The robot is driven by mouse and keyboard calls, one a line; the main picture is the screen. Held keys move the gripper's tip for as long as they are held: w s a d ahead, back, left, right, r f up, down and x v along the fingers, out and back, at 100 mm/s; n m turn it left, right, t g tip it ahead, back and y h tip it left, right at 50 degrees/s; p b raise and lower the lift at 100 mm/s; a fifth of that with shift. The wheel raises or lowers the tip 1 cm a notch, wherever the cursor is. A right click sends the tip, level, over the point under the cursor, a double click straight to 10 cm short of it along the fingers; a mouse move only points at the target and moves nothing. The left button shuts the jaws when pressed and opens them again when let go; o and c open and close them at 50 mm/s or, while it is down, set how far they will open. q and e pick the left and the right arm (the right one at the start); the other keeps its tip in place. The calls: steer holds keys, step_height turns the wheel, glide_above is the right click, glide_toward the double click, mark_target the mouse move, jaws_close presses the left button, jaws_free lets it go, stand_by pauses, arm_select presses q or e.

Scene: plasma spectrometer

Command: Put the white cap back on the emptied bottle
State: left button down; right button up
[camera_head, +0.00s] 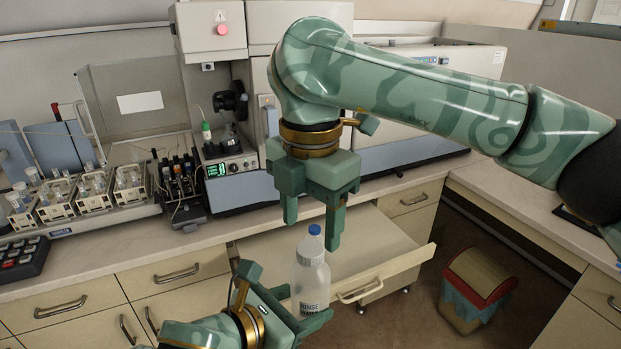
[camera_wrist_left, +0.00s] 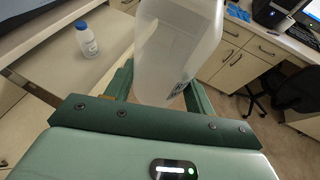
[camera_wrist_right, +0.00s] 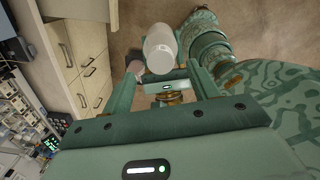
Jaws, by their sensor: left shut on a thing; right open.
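My left gripper (camera_head: 304,308) is shut on the translucent white bottle (camera_head: 311,280), labelled "RINSE", and holds it upright in front of the open drawer. The bottle also fills the upper middle of the left wrist view (camera_wrist_left: 178,50), its top out of frame. My right gripper (camera_head: 312,218) is open and empty, pointing down just above the bottle's top. In the right wrist view the bottle (camera_wrist_right: 160,45) shows between the fingers. No separate white cap is clearly visible.
A small blue-capped bottle (camera_wrist_left: 87,40) stands beyond the held bottle; its blue cap (camera_head: 314,230) shows in the head view. The open drawer (camera_head: 375,245) juts out below the counter. The spectrometer (camera_head: 255,90) stands behind. A bin (camera_head: 475,288) is on the floor at right.

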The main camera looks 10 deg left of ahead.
step_height(320, 180, up, 8)
steer(key=shift+r, duration=0.15)
stand_by(0.6)
